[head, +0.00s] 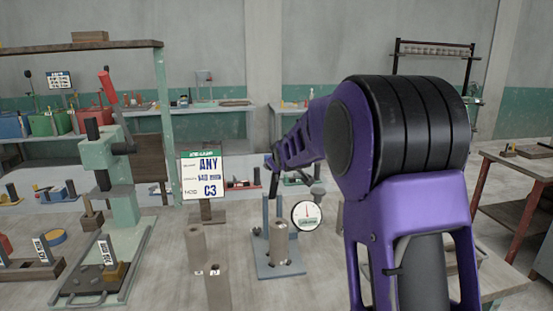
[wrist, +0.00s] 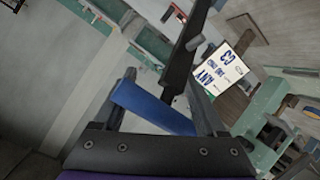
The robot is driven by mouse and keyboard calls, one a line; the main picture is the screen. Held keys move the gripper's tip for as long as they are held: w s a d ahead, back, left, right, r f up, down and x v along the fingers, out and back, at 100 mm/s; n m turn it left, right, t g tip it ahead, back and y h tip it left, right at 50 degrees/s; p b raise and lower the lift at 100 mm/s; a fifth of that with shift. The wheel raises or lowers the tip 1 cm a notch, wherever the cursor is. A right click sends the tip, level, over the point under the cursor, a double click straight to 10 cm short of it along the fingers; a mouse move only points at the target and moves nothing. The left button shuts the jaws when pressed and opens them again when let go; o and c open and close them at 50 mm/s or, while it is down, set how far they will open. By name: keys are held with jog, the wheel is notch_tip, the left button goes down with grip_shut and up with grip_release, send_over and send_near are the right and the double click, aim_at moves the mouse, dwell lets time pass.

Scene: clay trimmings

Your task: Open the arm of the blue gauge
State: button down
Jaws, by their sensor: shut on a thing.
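The blue gauge (head: 281,269) stands on the bench in the middle of the head view, with a round white dial (head: 307,214) on its right and a brown clay cylinder (head: 279,243) on its base. My gripper (head: 272,160) is at the top of the gauge, partly hidden by my own purple arm. In the wrist view my gripper (wrist: 162,95) is shut on the gauge's blue arm (wrist: 150,108), which lies slanted between the two fingers. A dark bar (wrist: 183,62) runs up past the fingertips. The arm's far end and hinge are hidden.
Brown clay cylinders (head: 217,285) stand left of the gauge. A white sign (head: 201,176) stands behind them. A green press (head: 108,165) with a red handle is at the left. A brown and red table (head: 520,170) is at the right. The bench front between press and cylinders looks clear.

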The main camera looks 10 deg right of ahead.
jog(key=shift+s+f, duration=0.1)
jog(key=shift+f, duration=0.45)
jog(key=shift+c, duration=2)
grip_release()
jog(key=shift+o, duration=1.1)
jog(key=shift+f, duration=0.1)
jog(key=shift+w, duration=0.25)
jog(key=shift+s+r+p, duration=0.3)
jog(key=shift+s+r, duration=0.45)
jog(key=shift+r, duration=0.4)
jog(key=shift+s+r+p, duration=0.3)
jog(key=shift+s+r, duration=0.4)
jog(key=shift+r, duration=0.5)
jog(key=shift+s+r+p, duration=0.3)
jog(key=shift+s+r, duration=0.45)
jog(key=shift+r, duration=0.4)
jog(key=s+r, duration=0.7)
jog(key=r, duration=0.2)
jog(key=shift+s+r, duration=0.3)
jog(key=shift+f+b, duration=0.1)
jog(key=shift+b, duration=0.2)
